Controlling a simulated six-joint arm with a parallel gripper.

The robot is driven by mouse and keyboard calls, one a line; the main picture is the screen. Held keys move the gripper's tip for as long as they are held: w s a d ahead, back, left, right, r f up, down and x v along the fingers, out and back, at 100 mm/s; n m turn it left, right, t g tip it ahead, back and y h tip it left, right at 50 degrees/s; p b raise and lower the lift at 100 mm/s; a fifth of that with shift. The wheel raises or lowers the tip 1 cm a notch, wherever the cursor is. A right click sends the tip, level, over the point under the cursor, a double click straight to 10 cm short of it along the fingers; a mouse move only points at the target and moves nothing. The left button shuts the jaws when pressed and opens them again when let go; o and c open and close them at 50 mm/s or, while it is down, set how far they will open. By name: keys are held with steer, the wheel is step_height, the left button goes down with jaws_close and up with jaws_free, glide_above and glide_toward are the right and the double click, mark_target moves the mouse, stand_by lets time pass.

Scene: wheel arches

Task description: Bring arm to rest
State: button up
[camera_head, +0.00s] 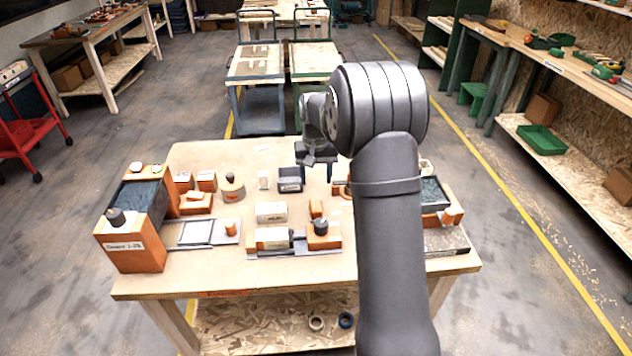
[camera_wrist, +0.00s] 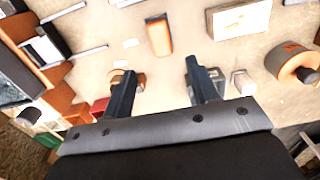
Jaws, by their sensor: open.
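My gripper (camera_head: 318,168) hangs above the far middle of the wooden workbench (camera_head: 190,280), at the end of my raised arm. In the wrist view my gripper (camera_wrist: 160,85) shows two dark fingers spread apart with nothing between them. The bench top with its small parts lies below the fingers, and the gripper appears apart from all of them. My arm hides part of the bench's right side in the head view.
An orange box with a dark top (camera_head: 135,235) stands at the bench's left edge. A dark-topped block (camera_head: 433,193) stands at the right. Orange and pale blocks (camera_head: 271,212) and a round orange piece (camera_head: 233,189) lie between. Trolleys (camera_head: 258,62) stand behind the bench.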

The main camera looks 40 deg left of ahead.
mark_target(316, 205)
step_height(316, 205, down, 12)
steer(key=shift+f, duration=0.15)
step_height(316, 205, up, 3)
steer(key=shift+f, duration=0.2)
steer(key=shift+r, duration=0.8)
